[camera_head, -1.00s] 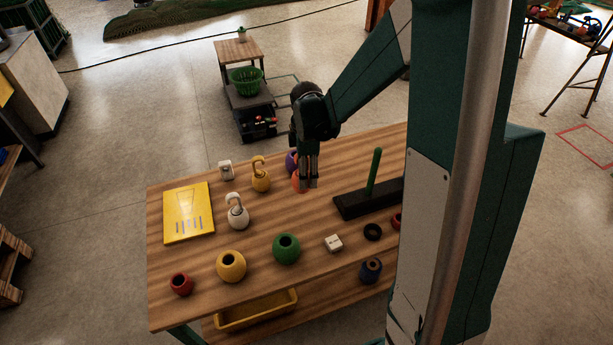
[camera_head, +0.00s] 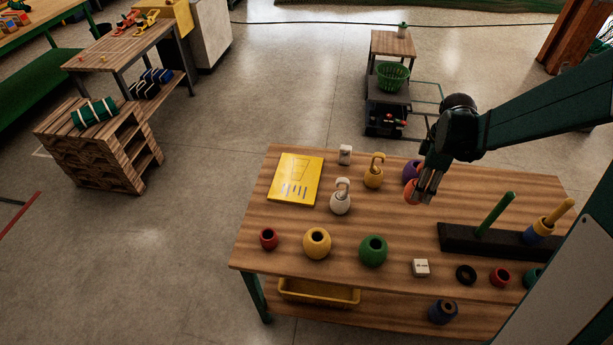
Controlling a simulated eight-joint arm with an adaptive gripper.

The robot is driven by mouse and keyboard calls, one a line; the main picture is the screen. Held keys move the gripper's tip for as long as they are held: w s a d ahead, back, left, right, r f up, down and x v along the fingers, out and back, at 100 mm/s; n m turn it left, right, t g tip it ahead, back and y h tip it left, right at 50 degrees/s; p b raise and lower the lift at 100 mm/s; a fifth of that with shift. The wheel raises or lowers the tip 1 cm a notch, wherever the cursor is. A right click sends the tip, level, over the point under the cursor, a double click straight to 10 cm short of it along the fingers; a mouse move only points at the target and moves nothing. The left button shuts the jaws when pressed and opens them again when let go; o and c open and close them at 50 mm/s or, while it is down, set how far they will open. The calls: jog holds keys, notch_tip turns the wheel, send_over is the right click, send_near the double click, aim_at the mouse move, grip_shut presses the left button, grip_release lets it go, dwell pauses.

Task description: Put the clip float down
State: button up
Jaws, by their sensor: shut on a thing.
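My gripper (camera_head: 425,190) is shut on an orange float (camera_head: 411,191), low over the back right part of the wooden table. The fingers cover part of this float, and I cannot see a clip on it or tell whether it touches the table. A purple float (camera_head: 410,170) is just behind it, partly hidden. A yellow float with a hook-shaped clip (camera_head: 373,177) and a white float with a clip (camera_head: 340,202) stand to the left, apart from my gripper.
A dark base with a green peg (camera_head: 495,214) stands at right. The table middle is bare.

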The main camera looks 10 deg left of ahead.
notch_tip(320, 180, up, 6)
jog(key=shift+r, duration=0.15)
jog(key=w+a+p, duration=0.1)
jog(key=w+a, duration=0.4)
jog(key=a, duration=0.8)
jog(key=w+a, duration=0.6)
jog(key=a, duration=0.6)
jog(key=w+a, duration=0.1)
jog(key=a, duration=1.6)
jog(key=shift+f+p, duration=0.4)
jog(key=shift+f, duration=2.2)
jog(key=shift+f, duration=0.15)
jog(key=shift+f, duration=3)
